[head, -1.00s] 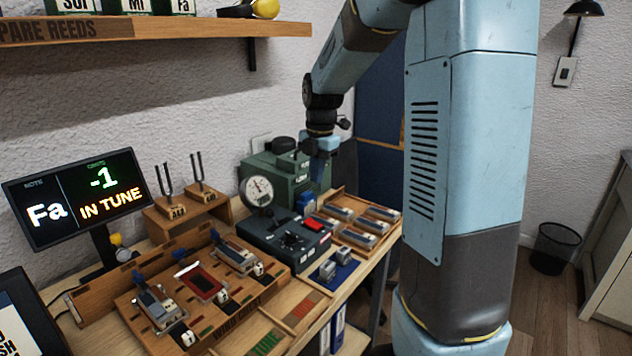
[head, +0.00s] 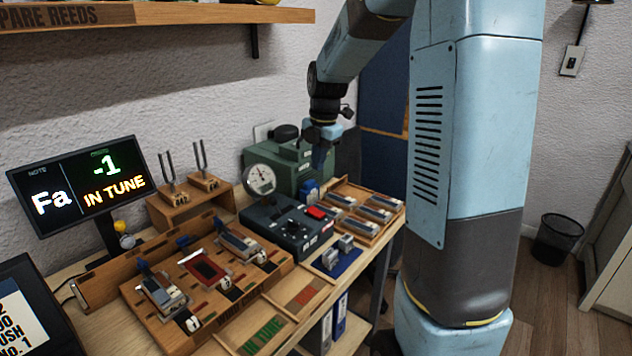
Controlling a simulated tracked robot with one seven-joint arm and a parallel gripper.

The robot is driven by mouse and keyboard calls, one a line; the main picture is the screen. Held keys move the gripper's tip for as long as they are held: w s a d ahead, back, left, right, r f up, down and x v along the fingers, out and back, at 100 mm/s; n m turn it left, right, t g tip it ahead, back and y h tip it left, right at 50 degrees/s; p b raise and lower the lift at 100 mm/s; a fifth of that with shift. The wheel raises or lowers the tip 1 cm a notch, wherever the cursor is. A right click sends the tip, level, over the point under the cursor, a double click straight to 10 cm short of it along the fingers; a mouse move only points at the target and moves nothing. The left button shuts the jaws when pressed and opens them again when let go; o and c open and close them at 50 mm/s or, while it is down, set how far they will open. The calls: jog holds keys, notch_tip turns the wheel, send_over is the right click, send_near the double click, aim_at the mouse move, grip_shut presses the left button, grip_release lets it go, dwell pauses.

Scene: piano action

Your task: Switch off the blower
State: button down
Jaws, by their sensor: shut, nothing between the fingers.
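The green blower box (head: 284,165) stands at the back of the bench against the wall. A dark control box (head: 285,226) with a red switch (head: 317,212), black knobs and a round gauge (head: 260,179) sits in front of it. A blue part (head: 309,189) shows between the two boxes. My gripper (head: 319,163) hangs pointing down at the right end of the green box, above the blue part. Its fingers are shut and hold nothing. I cannot tell whether it touches anything.
A wooden tray (head: 387,236) of metal parts lies right of the control box. A wooden rack (head: 172,334) with reeds fills the bench front left. Tuning forks stand on a block (head: 166,215). The display (head: 77,187) reads "Fa -1 IN TUNE". A shelf (head: 200,17) overhangs the bench.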

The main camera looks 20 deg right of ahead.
aim_at(313, 208)
jog(key=f, duration=0.4)
jog(key=w+f, duration=0.1)
jog(key=f, duration=0.4)
jog(key=a+f, duration=0.1)
jog(key=f, duration=0.3)
jog(key=shift+w+f, duration=0.15)
jog(key=shift+w, duration=0.05)
